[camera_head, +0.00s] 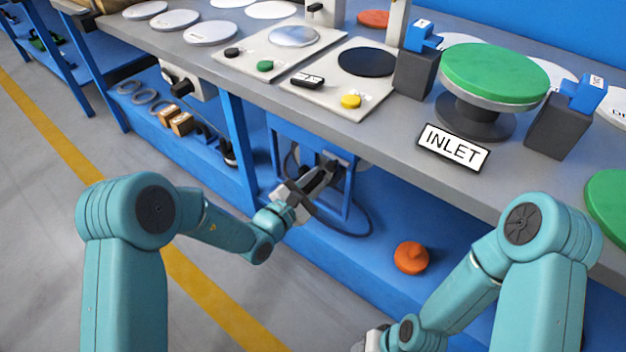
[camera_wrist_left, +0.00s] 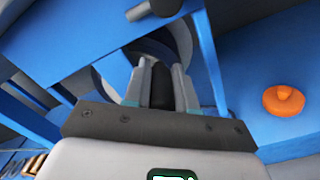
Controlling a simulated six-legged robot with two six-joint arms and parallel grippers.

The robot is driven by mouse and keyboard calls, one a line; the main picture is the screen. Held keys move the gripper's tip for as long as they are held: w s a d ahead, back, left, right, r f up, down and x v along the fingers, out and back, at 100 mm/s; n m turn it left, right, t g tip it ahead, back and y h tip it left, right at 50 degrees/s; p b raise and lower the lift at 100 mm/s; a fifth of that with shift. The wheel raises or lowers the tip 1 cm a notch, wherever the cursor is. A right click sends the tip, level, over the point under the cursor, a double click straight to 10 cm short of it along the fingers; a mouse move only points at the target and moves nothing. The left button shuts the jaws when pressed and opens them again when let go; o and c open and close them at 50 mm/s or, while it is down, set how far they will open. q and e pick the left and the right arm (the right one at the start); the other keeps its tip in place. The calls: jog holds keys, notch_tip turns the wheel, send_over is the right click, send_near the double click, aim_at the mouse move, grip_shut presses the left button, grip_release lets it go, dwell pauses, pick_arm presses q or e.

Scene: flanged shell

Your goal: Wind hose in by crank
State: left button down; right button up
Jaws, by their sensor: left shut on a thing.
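A hose reel sits in a blue frame (camera_head: 348,200) on the lower shelf under the bench; the frame also shows in the left wrist view (camera_wrist_left: 205,50). My left gripper (camera_head: 326,170) reaches in at the front of the reel. In the left wrist view, its two fingers (camera_wrist_left: 161,75) are shut on a dark upright grip, the crank handle (camera_wrist_left: 160,88). The dark hose (camera_head: 345,234) hangs in a loop at the frame's lower right. The gripper hides much of the crank and drum. My right gripper (camera_head: 372,340) shows only in part at the bottom edge; its fingers are hidden.
An orange knobbed object (camera_head: 411,257) rests on the blue lower shelf, right of the reel; it also shows in the left wrist view (camera_wrist_left: 284,100). The grey bench top (camera_head: 390,148) overhangs the reel and carries an INLET sign (camera_head: 453,148). Blue legs (camera_head: 240,150) stand left of it.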

pick_arm(q)
jog(key=shift+d, duration=0.1)
dwell(0.3)
jog(key=c, duration=0.9)
grip_release()
jog(key=shift+s+r, duration=0.1)
jog(key=p+v, duration=0.2)
jog(key=v, duration=1.4)
jog(key=shift+s, duration=0.1)
